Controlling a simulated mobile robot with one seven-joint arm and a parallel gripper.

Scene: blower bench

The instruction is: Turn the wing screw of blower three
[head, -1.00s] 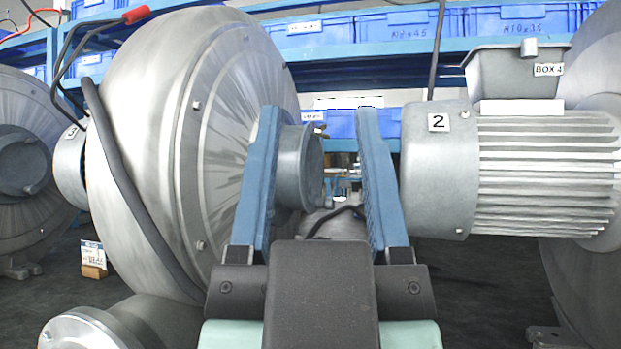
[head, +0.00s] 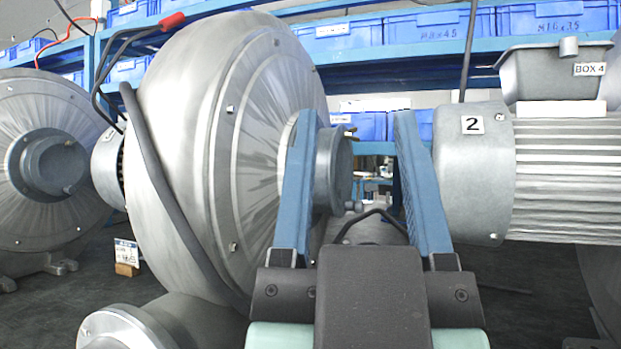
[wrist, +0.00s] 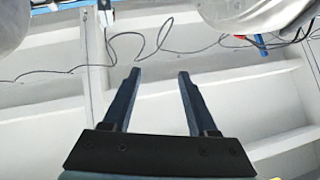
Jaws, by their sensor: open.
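The large silvery blower (head: 215,150) in the middle of the head view has a grey hub (head: 338,170) on its right face. A small knob-like part (head: 353,207) sticks out at the hub's lower edge. I cannot tell whether it is a wing screw. No number three is readable now; the motor end (head: 107,170) behind this blower shows at its left. My gripper (head: 356,118) is open and empty, its blue fingers upright; the left finger partly covers the hub. In the wrist view my gripper (wrist: 159,72) has nothing between its fingers.
A motor labelled 2 (head: 475,180) stands close on the right. Another blower (head: 45,170) stands at the left. A black hose (head: 165,200) runs down the middle blower. Blue shelving with bins (head: 435,33) is behind. A pipe flange (head: 115,330) is at lower left.

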